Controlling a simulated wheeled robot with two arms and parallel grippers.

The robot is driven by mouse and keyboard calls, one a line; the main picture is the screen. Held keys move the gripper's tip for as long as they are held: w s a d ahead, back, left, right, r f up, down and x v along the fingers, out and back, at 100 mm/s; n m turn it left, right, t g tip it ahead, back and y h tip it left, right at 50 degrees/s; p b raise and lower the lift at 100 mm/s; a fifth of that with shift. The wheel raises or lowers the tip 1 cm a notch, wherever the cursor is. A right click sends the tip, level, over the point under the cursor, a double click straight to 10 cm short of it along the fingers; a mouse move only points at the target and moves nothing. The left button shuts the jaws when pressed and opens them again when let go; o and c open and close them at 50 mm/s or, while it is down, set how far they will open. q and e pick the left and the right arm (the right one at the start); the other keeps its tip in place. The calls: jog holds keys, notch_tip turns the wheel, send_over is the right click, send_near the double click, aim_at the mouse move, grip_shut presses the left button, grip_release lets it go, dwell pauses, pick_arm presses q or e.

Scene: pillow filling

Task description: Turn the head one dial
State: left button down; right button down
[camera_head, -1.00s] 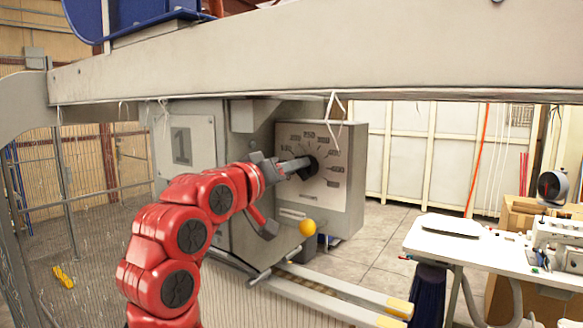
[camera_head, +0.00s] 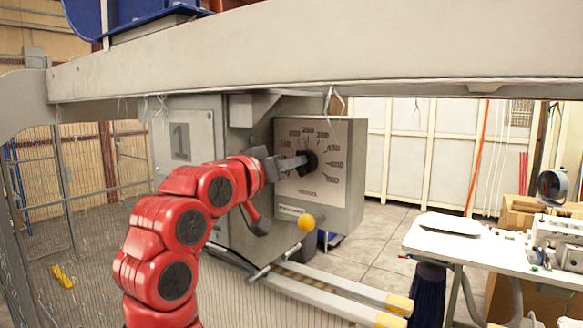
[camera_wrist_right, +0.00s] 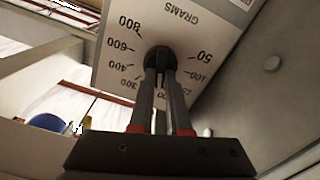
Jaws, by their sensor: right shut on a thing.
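The head one dial (camera_head: 309,162) is a black knob on a light grey face plate, on the side of a grey box beside the panel marked 1 (camera_head: 180,141). Numbers ring the knob, and the right wrist view shows the word GRAMS on the plate. My right gripper (camera_head: 297,162) reaches in from the left with its red arm. In the right wrist view its two fingers are closed on the dial's knob (camera_wrist_right: 160,58), with the fingertips on either side of it. My left gripper is not in view.
A thick grey beam (camera_head: 300,55) crosses above the box. Rails (camera_head: 340,294) with yellow ends run along below. A white sewing table (camera_head: 490,246) stands at the right. A wire fence (camera_head: 95,190) is at the left.

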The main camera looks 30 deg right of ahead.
jog(key=m, duration=0.3)
jog(key=m+b, duration=0.1)
jog(key=m, duration=0.2)
jog(key=m+b, duration=0.1)
jog(key=m, duration=0.2)
jog(key=shift+s+d, duration=0.1)
jog(key=shift+s, duration=0.15)
jog(key=shift+m, duration=0.3)
jog(key=c, duration=0.9)
grip_release()
